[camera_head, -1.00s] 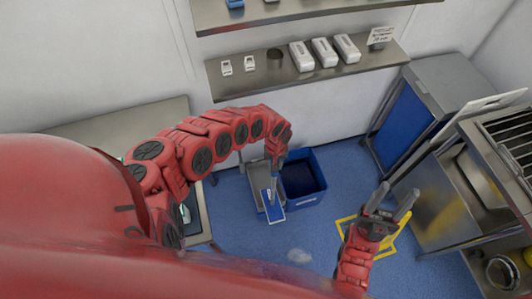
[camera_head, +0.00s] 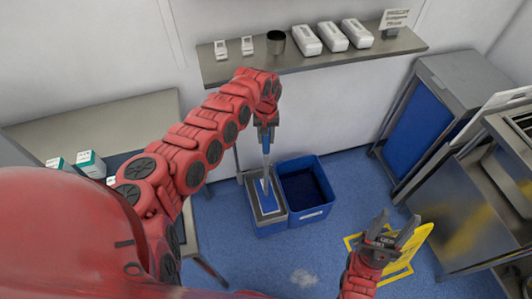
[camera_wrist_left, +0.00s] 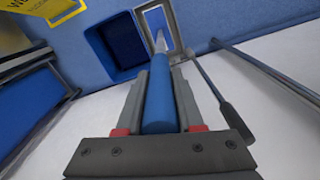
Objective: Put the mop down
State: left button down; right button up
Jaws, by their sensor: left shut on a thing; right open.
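The mop has a blue grip (camera_wrist_left: 160,100), a pale shaft (camera_head: 266,163) and a flat blue-and-white head (camera_head: 265,197). My left gripper (camera_head: 265,122) is shut on the blue grip, and the mop hangs below it. The mop head appears over the grey-topped blue container (camera_head: 271,229); I cannot tell whether it touches it. A dark-blue open bin (camera_head: 313,210) stands directly to the right of that container. My right gripper (camera_head: 393,230) is open and empty, low at the right.
A wall shelf (camera_head: 355,55) with white bottles is behind my left gripper. A yellow floor sign (camera_head: 410,253) is near my right gripper. A steel cabinet (camera_head: 440,105) and trolley stand at the right. A pale smudge (camera_head: 303,279) lies on the blue floor.

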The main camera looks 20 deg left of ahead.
aim_at(266, 148)
pick_arm(q)
jog(key=shift+f+b, duration=2.75)
jog(key=shift+f, duration=0.4)
jog(key=shift+r, duration=0.2)
jog(key=c, duration=0.5)
grip_release()
jog(key=shift+f, duration=0.1)
jog(key=shift+c, duration=0.2)
notch_tip(266, 148, up, 11)
jog(key=shift+r, duration=0.55)
